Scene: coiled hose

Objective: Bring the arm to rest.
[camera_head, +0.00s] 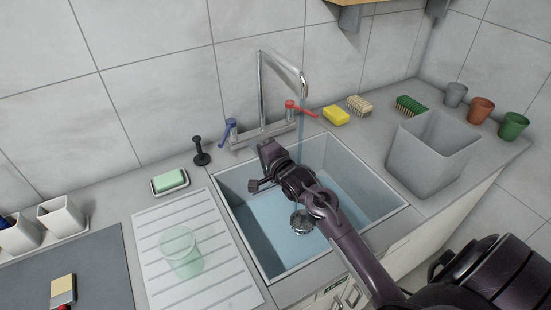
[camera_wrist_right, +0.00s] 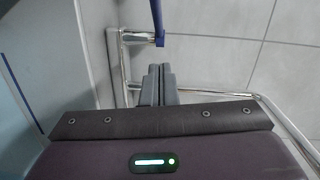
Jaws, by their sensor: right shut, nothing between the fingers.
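My right arm reaches in from the lower right of the head view, over the sink (camera_head: 240,232). My right gripper (camera_head: 266,150) is over the sink's back edge, just in front of the tap (camera_head: 262,95). In the right wrist view its two fingers (camera_wrist_right: 160,82) are together with nothing between them. The tap's chrome pipes (camera_wrist_right: 130,38) and blue lever (camera_wrist_right: 158,22) show just beyond the fingertips; I cannot tell whether they touch. My left gripper is not in view.
Bluish water lies in the sink, and a thin stream falls from the spout. The red lever (camera_head: 300,109), yellow sponge (camera_head: 336,115) and grey bin (camera_head: 425,160) are to the right. A green glass (camera_head: 181,250), soap dish (camera_head: 169,182) and black plunger-like object (camera_head: 201,152) are left.

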